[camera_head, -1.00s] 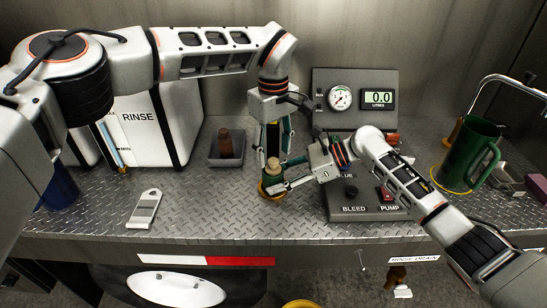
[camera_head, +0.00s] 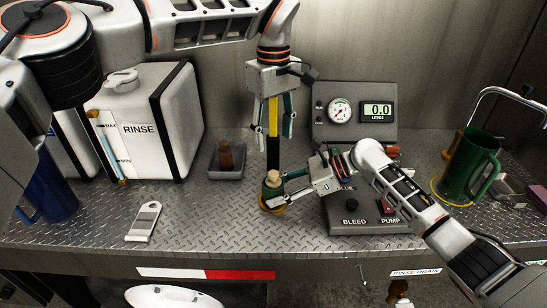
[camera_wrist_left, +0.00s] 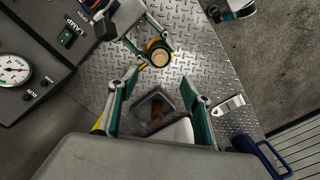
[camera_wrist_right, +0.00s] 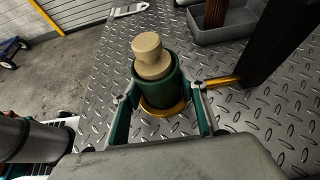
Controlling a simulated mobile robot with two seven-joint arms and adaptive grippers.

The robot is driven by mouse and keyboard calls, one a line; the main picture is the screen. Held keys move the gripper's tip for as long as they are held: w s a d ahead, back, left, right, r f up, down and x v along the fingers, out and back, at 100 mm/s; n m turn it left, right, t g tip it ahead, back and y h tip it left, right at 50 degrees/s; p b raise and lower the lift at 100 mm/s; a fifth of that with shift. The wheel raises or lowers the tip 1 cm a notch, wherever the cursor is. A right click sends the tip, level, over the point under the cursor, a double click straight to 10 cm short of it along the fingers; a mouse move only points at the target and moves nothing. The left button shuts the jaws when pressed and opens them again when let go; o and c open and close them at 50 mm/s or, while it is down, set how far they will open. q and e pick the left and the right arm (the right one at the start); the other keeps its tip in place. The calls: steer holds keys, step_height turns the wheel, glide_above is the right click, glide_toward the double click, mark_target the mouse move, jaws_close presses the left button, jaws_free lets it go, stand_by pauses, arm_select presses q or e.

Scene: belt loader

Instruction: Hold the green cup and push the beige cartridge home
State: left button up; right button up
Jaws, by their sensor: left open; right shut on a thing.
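The green cup (camera_head: 270,188) stands on a yellow ring at the middle of the metal bench; it also shows in the right wrist view (camera_wrist_right: 158,95). The beige cartridge (camera_wrist_right: 151,58) sits in its mouth and stands well proud of the rim, with a narrower knob on top. It shows from above in the left wrist view (camera_wrist_left: 160,57). My right gripper (camera_head: 281,191) is shut on the cup from the right, one finger on each side. My left gripper (camera_head: 270,131) is open and empty, pointing down, above the cup and cartridge.
A yellow and black post (camera_head: 273,150) stands behind the cup. A grey tray (camera_head: 226,168) with a brown piece is to the left. The control box (camera_head: 368,215) is close on the right. A large green jug (camera_head: 470,165) stands farther right. The front left bench is mostly clear.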

mark_target(273, 174)
arm_select(q)
steer(key=shift+f, duration=0.2)
steer(key=c, duration=1.2)
steer(key=m, duration=0.1)
steer(key=f+m+t, duration=0.1)
steer(key=s+f+m, duration=0.1)
steer(key=shift+s+a+f+y, duration=0.1)
steer(key=shift+a+y, duration=0.15)
steer(key=shift+y, duration=0.15)
jaws_close()
steer(key=shift+w+d+f+m+t, duration=0.1)
steer(key=shift+f+m+t, duration=0.4)
steer(key=shift+f, duration=0.6)
steer(key=shift+w+d+f+m+t, duration=0.1)
steer(key=shift+f+m+t, duration=0.35)
steer(key=shift+f, duration=0.65)
steer(key=shift+w+d+f+m+t, duration=0.1)
steer(key=shift+f+m+t, duration=0.15)
steer(key=shift+f+m, duration=0.65)
steer(key=shift+f+n, duration=0.2)
steer(key=shift+n, duration=0.05)
steer(key=shift+s+f, duration=0.15)
steer(key=shift+f, duration=0.3)
